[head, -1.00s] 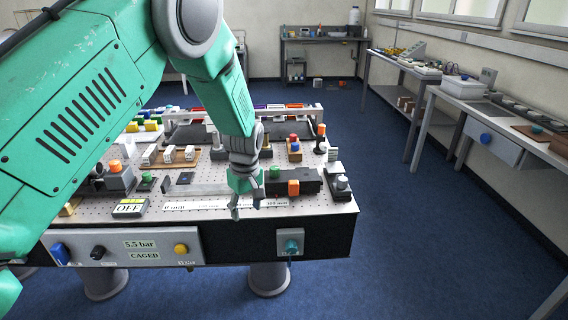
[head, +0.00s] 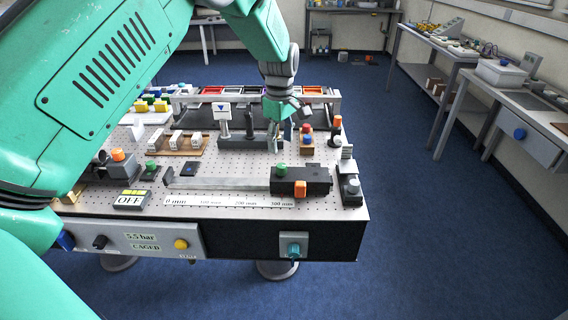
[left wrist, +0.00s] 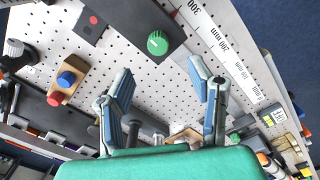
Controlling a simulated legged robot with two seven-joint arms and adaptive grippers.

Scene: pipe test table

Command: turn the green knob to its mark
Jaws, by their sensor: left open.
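The green knob (head: 281,168) sits on top of a black block (head: 318,180) at the right of the pegboard table. In the left wrist view the round green knob (left wrist: 157,42) shows from above, with a pale line across its top; I cannot make out a separate mark around it. My left gripper (head: 280,137) is over the board behind the knob and apart from it. In the left wrist view my left gripper (left wrist: 163,82) has its two blue-padded fingers spread, with nothing between them; the knob lies beyond the tips. My right gripper is not in view.
A small block with red and blue buttons (head: 306,139) stands right of the gripper. A white ruler strip (head: 230,201) runs along the front.

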